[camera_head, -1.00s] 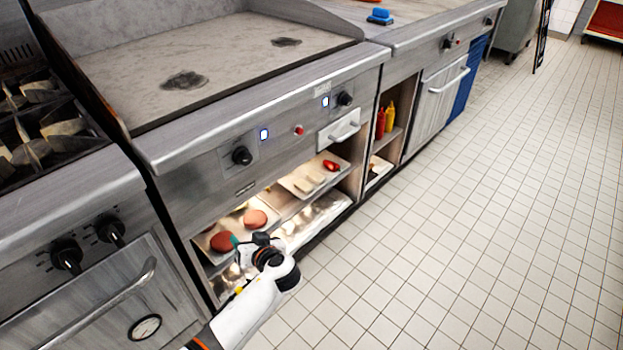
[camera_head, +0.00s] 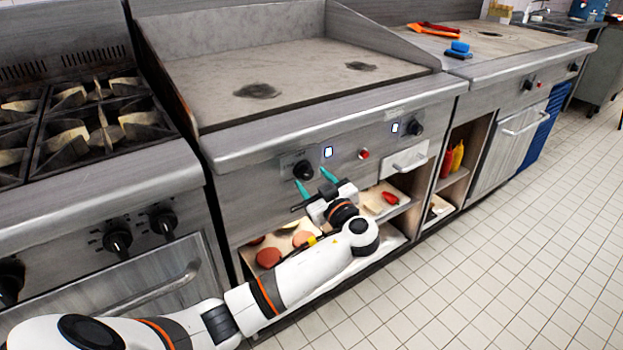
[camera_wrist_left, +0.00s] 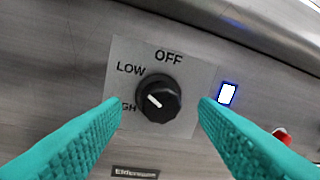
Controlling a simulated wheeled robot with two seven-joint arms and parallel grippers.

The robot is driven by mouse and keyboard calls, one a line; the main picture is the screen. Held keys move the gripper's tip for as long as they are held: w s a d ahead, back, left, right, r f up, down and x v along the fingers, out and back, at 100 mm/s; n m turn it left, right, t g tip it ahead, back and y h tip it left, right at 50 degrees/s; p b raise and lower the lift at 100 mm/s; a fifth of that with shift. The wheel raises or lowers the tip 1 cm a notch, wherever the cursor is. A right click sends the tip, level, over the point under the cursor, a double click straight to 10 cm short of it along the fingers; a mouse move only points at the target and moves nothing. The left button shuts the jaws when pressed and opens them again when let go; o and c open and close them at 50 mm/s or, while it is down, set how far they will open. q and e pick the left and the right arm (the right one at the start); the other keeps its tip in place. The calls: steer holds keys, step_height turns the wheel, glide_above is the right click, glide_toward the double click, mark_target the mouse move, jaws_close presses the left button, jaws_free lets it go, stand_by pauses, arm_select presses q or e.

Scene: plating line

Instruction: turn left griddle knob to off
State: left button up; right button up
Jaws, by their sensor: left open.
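The left griddle knob (camera_head: 303,169) is a black dial on the griddle's front panel. In the left wrist view the knob (camera_wrist_left: 157,98) sits on a plate marked OFF at the top, LOW at upper left and a partly hidden HIGH at left. My left gripper (camera_head: 315,180) has teal fingers, open, just below and in front of the knob. In the left wrist view the fingers of the left gripper (camera_wrist_left: 160,125) stand apart on either side of the knob, not touching it. My right gripper is not in view.
A lit indicator (camera_head: 328,152) and a red button (camera_head: 364,154) are right of the knob. The right griddle knob (camera_head: 415,128) is farther along. Below is an open shelf with patties (camera_head: 268,257). A stove with knobs (camera_head: 118,240) stands left. The tiled floor (camera_head: 500,260) is clear.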

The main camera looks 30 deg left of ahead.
arm_select(q)
steer(key=shift+x, duration=1)
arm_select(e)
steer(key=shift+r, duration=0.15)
arm_select(q)
steer(key=c, duration=1)
steer(key=m+p, duration=0.1)
steer(key=m, duration=0.2)
steer(key=m+p, duration=0.2)
steer(key=m, duration=0.1)
steer(key=shift+r+g+h, duration=0.15)
steer(key=shift+g+h, duration=0.15)
steer(key=m+p, duration=0.1)
steer(key=m, duration=0.1)
steer(key=m+g+p, duration=0.1)
steer(key=m+p, duration=0.1)
steer(key=shift+w+d+m, duration=0.1)
steer(key=shift+w+m, duration=0.05)
steer(key=shift+m, duration=0.15)
steer(key=shift+m+p, duration=0.35)
steer(key=shift+m, duration=0.05)
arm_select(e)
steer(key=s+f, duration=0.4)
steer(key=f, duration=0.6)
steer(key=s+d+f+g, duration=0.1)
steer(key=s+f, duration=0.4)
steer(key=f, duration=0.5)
